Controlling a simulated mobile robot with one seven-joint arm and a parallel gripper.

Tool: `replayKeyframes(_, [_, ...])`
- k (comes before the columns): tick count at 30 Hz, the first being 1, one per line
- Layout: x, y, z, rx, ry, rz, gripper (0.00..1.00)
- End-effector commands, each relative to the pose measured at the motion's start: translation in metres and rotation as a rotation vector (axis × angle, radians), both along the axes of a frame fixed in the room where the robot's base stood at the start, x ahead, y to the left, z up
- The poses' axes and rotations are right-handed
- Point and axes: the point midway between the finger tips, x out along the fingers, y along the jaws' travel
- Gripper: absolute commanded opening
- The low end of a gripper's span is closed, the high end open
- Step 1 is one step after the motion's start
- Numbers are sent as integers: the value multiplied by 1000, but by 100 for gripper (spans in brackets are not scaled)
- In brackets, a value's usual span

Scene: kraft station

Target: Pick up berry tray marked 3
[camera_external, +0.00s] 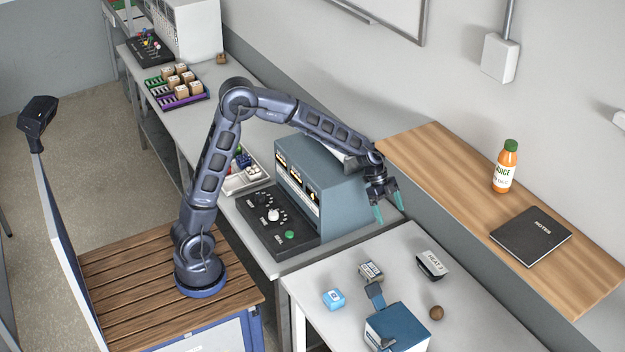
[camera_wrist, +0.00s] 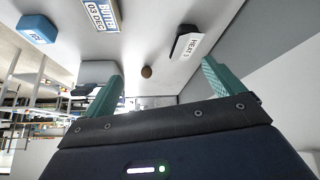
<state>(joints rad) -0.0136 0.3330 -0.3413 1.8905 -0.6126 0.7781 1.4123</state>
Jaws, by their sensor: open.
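I see no tray that I can read as a berry tray. A dark tray with a white label (camera_external: 432,265) lies on the near white table; the label reads like "HEAT 3" or "MEAT 3". It also shows at the upper right of the wrist view (camera_wrist: 187,42). My gripper (camera_external: 389,208) is open and empty, high beside the grey-blue machine and behind the tray in the external view. In the wrist view its two green fingers (camera_wrist: 163,76) are spread apart, with the tray beyond them and not touching.
The near table also holds a "BUTTER" box (camera_external: 371,271), a small blue box (camera_external: 333,299), a brown ball (camera_external: 436,312) and a larger blue appliance (camera_external: 398,330). The grey-blue machine (camera_external: 325,183) stands left of my gripper. A wooden shelf (camera_external: 440,180) runs along the wall at right.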

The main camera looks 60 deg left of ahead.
Motion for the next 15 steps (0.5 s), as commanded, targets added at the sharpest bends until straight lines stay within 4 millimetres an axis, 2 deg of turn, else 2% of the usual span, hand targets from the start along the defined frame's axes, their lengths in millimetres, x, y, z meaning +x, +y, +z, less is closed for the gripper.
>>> replayKeyframes(1, [10, -9, -11, -19, -1, -24, 93])
replayKeyframes(9, [54, -55, -60, -132, -50, -151, 93])
replayKeyframes(15, [77, -81, -91, -201, -87, -213, 93])
